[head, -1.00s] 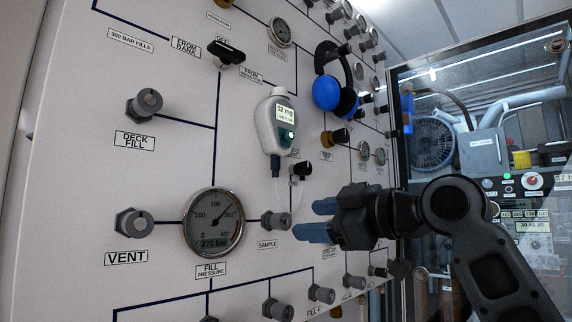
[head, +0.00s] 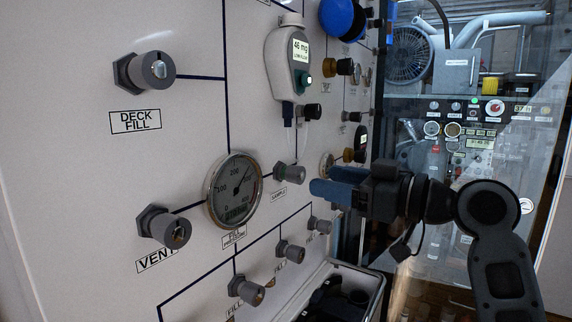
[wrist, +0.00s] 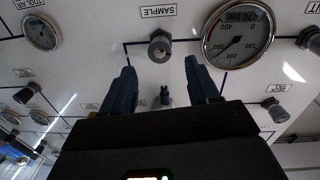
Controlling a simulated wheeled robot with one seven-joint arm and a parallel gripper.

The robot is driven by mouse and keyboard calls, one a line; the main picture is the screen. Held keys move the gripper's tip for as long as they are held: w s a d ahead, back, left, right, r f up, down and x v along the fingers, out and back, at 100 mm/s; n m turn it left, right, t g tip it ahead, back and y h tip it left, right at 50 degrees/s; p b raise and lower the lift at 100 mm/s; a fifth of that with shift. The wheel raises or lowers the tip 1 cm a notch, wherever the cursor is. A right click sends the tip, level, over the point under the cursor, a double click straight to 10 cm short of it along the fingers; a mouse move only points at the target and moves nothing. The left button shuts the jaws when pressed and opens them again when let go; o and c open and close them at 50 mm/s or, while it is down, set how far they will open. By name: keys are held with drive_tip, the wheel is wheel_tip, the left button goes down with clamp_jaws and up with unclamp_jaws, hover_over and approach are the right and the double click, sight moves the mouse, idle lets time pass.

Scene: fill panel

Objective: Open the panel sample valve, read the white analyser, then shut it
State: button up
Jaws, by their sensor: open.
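The grey sample valve knob (head: 290,174) is on the white panel, above its SAMPLE label. In the wrist view, which is upside down, the knob (wrist: 160,46) lies ahead of the gap between my fingers, apart from them. My gripper (head: 328,188) is open and empty, to the right of the knob in the head view; both blue fingers show in the wrist view (wrist: 160,78). The white analyser (head: 278,70) hangs on the panel above the valve. Its screen reads 46 mg, with what looks like LOW FLOW below. A tube runs down from it.
The fill pressure gauge (head: 235,190) is left of the sample knob and reads 270 bar in the wrist view. Vent (head: 164,228), deck fill (head: 145,70) and several fill knobs stick out nearby. An open case (head: 372,275) is below. Blue ear defenders (head: 342,18) hang above right.

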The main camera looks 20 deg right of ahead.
sight(301, 176)
drive_tip(key=p+x, duration=0.1)
drive_tip(key=x, duration=0.5)
drive_tip(key=shift+w+a, duration=0.1)
drive_tip(key=shift+w, duration=0.1)
drive_tip(key=shift+c, duration=0.3)
drive_tip(key=c, duration=1)
drive_tip(key=shift+f+b, duration=0.15)
drive_tip(key=shift+b, duration=0.4)
